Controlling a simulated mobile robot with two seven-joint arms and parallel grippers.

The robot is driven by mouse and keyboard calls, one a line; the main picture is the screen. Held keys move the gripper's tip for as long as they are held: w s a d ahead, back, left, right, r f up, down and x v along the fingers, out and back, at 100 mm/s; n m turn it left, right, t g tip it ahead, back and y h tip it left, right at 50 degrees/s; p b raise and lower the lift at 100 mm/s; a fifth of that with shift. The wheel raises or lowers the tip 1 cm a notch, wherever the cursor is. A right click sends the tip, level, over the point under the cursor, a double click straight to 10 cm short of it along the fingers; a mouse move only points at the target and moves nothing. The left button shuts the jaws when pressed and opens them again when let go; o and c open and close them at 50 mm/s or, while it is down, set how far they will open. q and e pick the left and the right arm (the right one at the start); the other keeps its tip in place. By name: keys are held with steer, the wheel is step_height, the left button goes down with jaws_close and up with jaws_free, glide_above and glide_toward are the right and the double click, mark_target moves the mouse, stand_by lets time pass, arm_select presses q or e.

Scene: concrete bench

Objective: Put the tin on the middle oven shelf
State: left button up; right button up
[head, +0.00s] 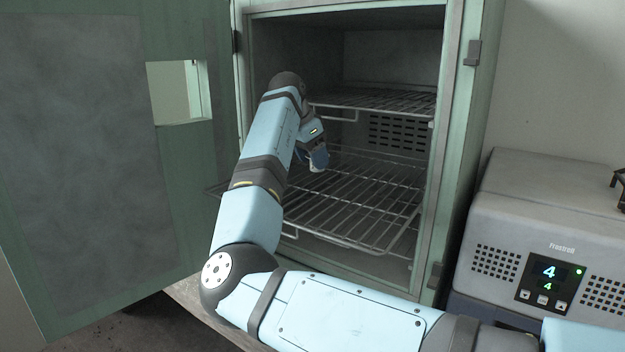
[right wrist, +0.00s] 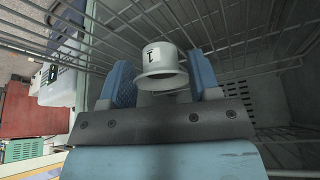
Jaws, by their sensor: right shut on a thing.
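The tin (right wrist: 162,60) is a small white can with a dark mark, seen in the right wrist view between the blue fingers of my right gripper (right wrist: 165,85). The gripper is shut on it. In the head view, my right gripper (head: 317,158) is inside the open oven (head: 240,110), below the upper wire shelf (head: 375,100) and over the back left of the pulled-out lower wire shelf (head: 350,205). The tin is mostly hidden there. I cannot tell whether it touches a shelf. My left gripper is out of view.
The green oven door (head: 80,150) stands open at the left. A grey control box (head: 550,225) with a lit display stands to the right of the oven. Wire bars (right wrist: 240,30) show close around the tin in the right wrist view. The lower shelf is otherwise bare.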

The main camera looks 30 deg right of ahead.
mark_target(318, 190)
steer(key=shift+f, duration=0.6)
step_height(318, 190, down, 4)
steer(key=shift+r, duration=0.1)
steer(key=o, duration=0.9)
steer(key=shift+b, duration=0.3)
steer(key=p+v, duration=0.1)
steer(key=v, duration=1.1)
